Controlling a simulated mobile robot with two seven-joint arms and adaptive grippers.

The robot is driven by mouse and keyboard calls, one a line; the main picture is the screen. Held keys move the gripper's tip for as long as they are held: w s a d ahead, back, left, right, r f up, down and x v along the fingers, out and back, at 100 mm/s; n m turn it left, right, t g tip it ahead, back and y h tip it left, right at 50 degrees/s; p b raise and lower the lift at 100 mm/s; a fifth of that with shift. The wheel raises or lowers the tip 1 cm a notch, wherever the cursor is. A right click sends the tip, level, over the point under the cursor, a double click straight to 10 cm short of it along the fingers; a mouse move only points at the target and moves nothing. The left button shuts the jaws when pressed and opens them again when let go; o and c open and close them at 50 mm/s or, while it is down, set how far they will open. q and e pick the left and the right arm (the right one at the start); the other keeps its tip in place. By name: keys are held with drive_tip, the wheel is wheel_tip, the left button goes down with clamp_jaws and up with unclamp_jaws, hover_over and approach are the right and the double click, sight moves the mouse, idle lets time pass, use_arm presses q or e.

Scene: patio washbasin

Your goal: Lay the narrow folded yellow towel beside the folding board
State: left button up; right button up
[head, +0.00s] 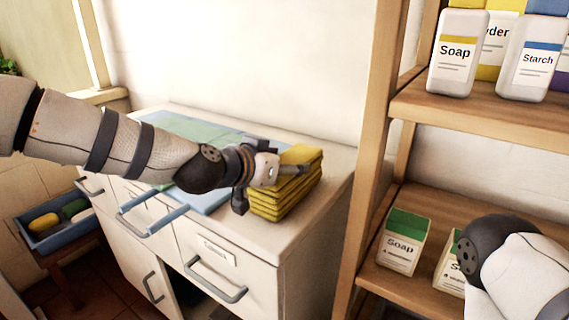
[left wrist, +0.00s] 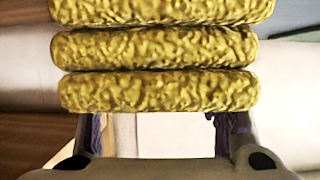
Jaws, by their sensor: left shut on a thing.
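The folded yellow towel (head: 292,192) is a narrow stack of several thick layers at the right end of the white cabinet top. It also fills the upper part of the left wrist view (left wrist: 155,90). My left gripper (head: 268,182) is shut on the towel, with a finger along its top side. The folding board (head: 185,134), green and pale blue, lies flat to the left of the towel, partly hidden behind my left arm. The towel's underside is low over the cabinet top; I cannot tell whether it touches. My right gripper is out of view.
A wooden shelf (head: 480,105) with soap and starch containers stands at the right, close to the cabinet. My right arm is in front of its lower level. The cabinet top (head: 325,170) is bare right of the towel.

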use_arm(q)
drive_tip(key=shift+r, duration=0.1)
drive_tip(key=o, duration=0.9)
drive_tip(key=shift+f, duration=0.2)
drive_tip(key=o, duration=0.4)
drive_tip(key=shift+r, duration=0.15)
drive_tip(key=shift+s+a+r, duration=0.15)
drive_tip(key=shift+r, duration=0.15)
drive_tip(key=p+v, duration=0.2)
drive_tip(key=v, duration=0.9)
drive_tip(key=shift+s+a+f, duration=0.1)
drive_tip(key=shift+s+a, duration=0.05)
drive_tip(key=shift+s, duration=0.05)
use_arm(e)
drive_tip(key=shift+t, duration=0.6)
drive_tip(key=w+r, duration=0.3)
